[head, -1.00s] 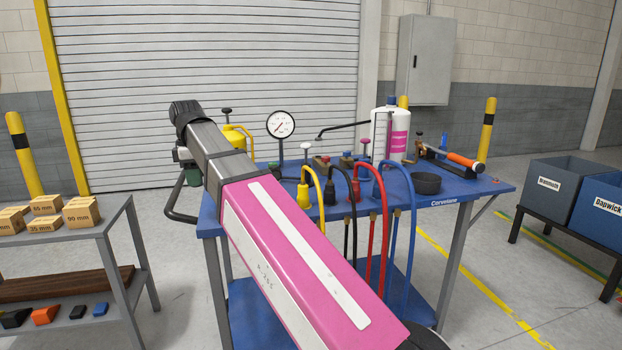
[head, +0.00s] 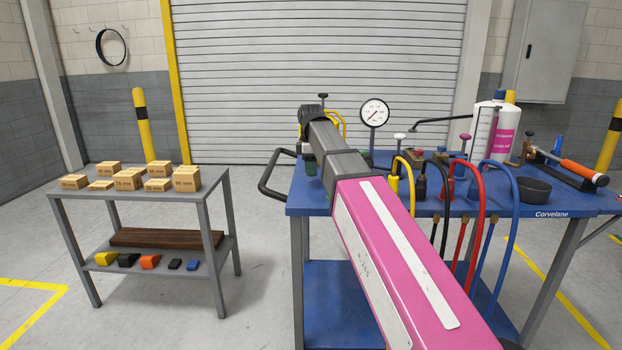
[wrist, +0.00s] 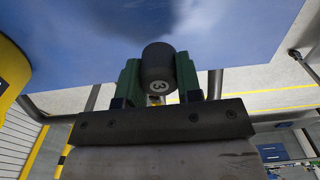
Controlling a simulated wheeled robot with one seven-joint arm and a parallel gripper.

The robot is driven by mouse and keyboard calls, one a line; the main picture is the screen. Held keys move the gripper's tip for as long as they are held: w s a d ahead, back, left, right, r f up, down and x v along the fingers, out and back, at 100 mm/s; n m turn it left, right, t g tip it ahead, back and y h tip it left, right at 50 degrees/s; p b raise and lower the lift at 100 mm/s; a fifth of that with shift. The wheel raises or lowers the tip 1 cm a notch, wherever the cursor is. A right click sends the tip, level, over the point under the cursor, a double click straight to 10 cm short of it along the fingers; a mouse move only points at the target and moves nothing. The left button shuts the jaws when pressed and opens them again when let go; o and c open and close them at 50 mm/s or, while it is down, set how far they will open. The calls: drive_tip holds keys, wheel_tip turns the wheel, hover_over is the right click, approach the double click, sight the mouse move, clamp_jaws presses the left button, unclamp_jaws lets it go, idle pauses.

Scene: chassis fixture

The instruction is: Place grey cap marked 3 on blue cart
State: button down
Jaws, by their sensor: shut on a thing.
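My gripper (wrist: 158,74) has green fingers shut on the grey cap marked 3 (wrist: 158,62) in the wrist view, with the number facing the camera. The cap is dark and round. The blue cart (head: 340,285) stands at centre right in the head view, and its blue surface fills the top of the wrist view (wrist: 230,25). The cap cannot be made out there. I cannot tell whether it touches the cart.
A pressure gauge (head: 374,113), coloured hoses (head: 473,200), a white bottle (head: 497,130) and a black bowl (head: 534,190) crowd the cart. A black handle (head: 270,178) sticks out at its left end. A grey shelf (head: 220,205) with small boxes stands to the left.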

sight(311, 186)
drive_tip(key=shift+f, duration=1.9)
drive_tip(key=shift+f, duration=0.1)
drive_tip(key=c, duration=0.8)
unclamp_jaws()
wheel_tip(311, 186, up, 12)
drive_tip(key=shift+r, duration=0.15)
